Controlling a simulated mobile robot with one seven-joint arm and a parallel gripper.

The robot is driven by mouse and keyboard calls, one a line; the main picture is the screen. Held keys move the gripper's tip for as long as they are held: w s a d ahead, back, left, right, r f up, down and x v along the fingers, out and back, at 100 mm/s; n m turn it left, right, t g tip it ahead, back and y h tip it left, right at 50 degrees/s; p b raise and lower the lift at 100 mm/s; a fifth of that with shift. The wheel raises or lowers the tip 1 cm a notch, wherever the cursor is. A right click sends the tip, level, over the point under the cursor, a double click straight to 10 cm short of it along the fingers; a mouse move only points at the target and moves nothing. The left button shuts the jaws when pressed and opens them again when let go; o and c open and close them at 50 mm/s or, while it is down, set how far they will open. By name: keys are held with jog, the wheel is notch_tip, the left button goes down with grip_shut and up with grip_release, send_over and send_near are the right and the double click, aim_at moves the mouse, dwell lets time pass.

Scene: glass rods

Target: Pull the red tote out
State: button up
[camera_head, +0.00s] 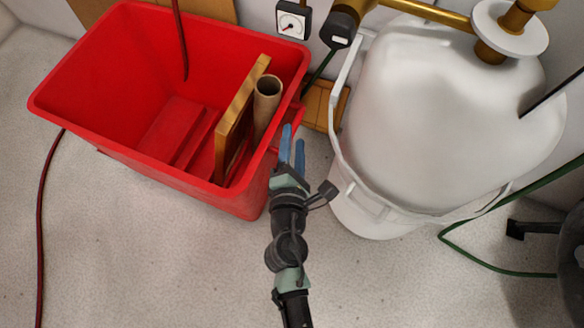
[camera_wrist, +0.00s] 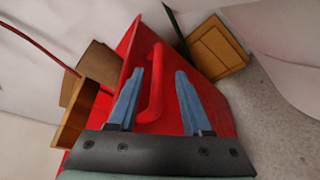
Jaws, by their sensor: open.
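The red tote (camera_head: 110,95) stands on the floor at the upper left in the head view. It holds a wooden frame and a cardboard tube. My gripper (camera_head: 292,132) is at the tote's right end, beside its end wall. In the wrist view the tote's red end wall (camera_wrist: 205,105) fills the middle, with a red bar handle (camera_wrist: 156,85) standing out from it. My gripper (camera_wrist: 158,82) is open, with one blue finger on each side of the handle in the picture. I cannot tell how deep the handle sits between the fingers.
A large white container in a white tub (camera_head: 375,210) stands close to the right of my gripper. A wooden block (camera_head: 318,105) lies behind, between tote and tub. A dark red hose (camera_head: 41,210) and a green hose (camera_head: 470,250) run along the floor.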

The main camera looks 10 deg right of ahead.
jog(key=v, duration=0.9)
jog(key=shift+s, duration=0.35)
jog(key=shift+r, duration=0.15)
